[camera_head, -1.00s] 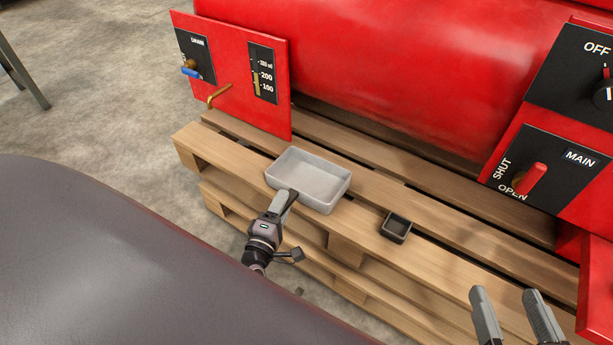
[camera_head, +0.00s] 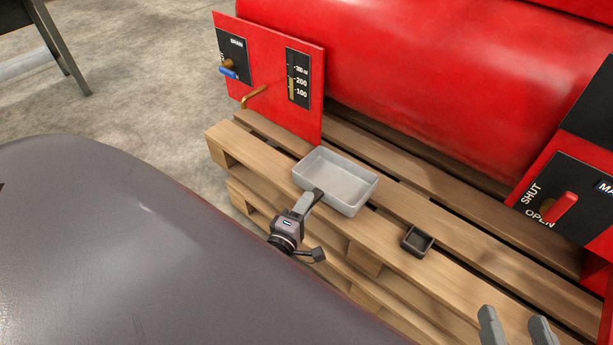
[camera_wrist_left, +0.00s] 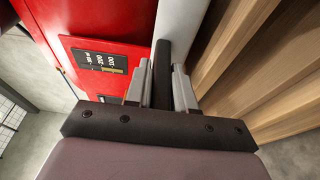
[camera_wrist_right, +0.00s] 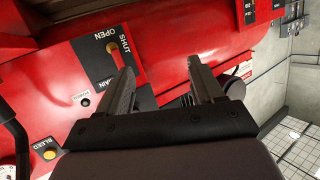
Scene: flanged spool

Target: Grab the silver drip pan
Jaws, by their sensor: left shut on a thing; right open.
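The silver drip pan (camera_head: 342,184), a shallow grey rectangular tray, sits on the front planks of the wooden pallet, below the drain panel. My left gripper (camera_head: 314,197) is shut on the pan's near wall. In the left wrist view, the fingers (camera_wrist_left: 161,88) close on a dark strip beside the pale pan side (camera_wrist_left: 183,22); part of the wall is hidden between them. My right gripper (camera_head: 515,322) is open and empty at the lower right of the head view. The right wrist view shows its fingers (camera_wrist_right: 160,78) apart before the red machine.
A small dark square tray (camera_head: 418,241) sits on the pallet (camera_head: 470,255) right of the pan. The red machine (camera_head: 420,70) stands behind, with a drain panel (camera_head: 270,80), a brass spout (camera_head: 254,96) above and left of the pan, and a red-handled valve (camera_head: 562,207) at right.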

